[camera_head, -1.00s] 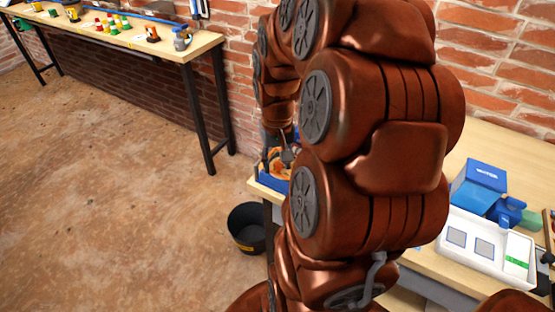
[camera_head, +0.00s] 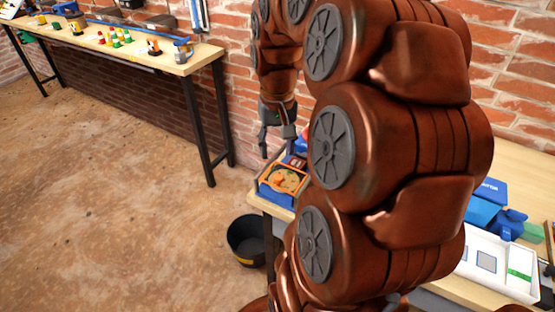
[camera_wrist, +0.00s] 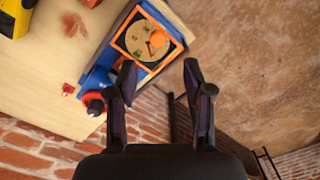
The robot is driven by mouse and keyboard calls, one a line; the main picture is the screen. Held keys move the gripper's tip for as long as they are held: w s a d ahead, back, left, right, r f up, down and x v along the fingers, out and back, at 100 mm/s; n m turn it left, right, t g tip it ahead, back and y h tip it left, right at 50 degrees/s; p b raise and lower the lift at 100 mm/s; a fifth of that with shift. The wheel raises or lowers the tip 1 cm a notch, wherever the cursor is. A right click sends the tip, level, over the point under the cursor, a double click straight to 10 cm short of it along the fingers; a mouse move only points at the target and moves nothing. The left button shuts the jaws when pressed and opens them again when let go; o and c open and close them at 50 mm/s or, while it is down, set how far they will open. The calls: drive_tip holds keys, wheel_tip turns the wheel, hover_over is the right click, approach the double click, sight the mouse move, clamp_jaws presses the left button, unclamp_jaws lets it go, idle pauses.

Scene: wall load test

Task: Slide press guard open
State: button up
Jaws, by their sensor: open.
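A blue unit with an orange square frame (camera_head: 279,183), which looks like the press with its guard, sits at the left end of the right-hand workbench. My gripper (camera_head: 277,147) is above and behind the unit in the head view. In the wrist view my gripper (camera_wrist: 160,72) is open and empty, its fingertips apart, with the frame beyond them. I cannot tell how far the guard is open. My arm hides part of the bench.
A black bucket (camera_head: 246,241) stands on the floor by the bench leg. A dark red-topped part (camera_wrist: 95,102) is beside the blue unit. A yellow object (camera_wrist: 15,15) lies further along. A white tray (camera_head: 490,262) and blue box are at right. Another bench (camera_head: 150,52) stands at back left.

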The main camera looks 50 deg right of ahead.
drive_tip(key=shift+r, duration=1.3)
drive_tip(key=s+a+f+n+p, duration=0.1)
drive_tip(key=s+a+n, duration=0.1)
drive_tip(key=s+a, duration=0.2)
drive_tip(key=s+a+f+n+g+p, duration=0.1)
drive_tip(key=s+a, duration=0.3)
drive_tip(key=a, duration=0.6)
drive_tip(key=s+a+f+n+p, duration=0.1)
drive_tip(key=s+a+n+p, duration=0.2)
drive_tip(key=a, duration=0.4)
drive_tip(key=shift+s+a+g, duration=0.25)
drive_tip(key=shift+s+g, duration=0.15)
drive_tip(key=shift+s, duration=0.25)
drive_tip(key=shift+s+a+f+n, duration=0.15)
drive_tip(key=shift+s+n, duration=0.15)
drive_tip(key=shift+s, duration=0.05)
drive_tip(key=shift+c, duration=0.3)
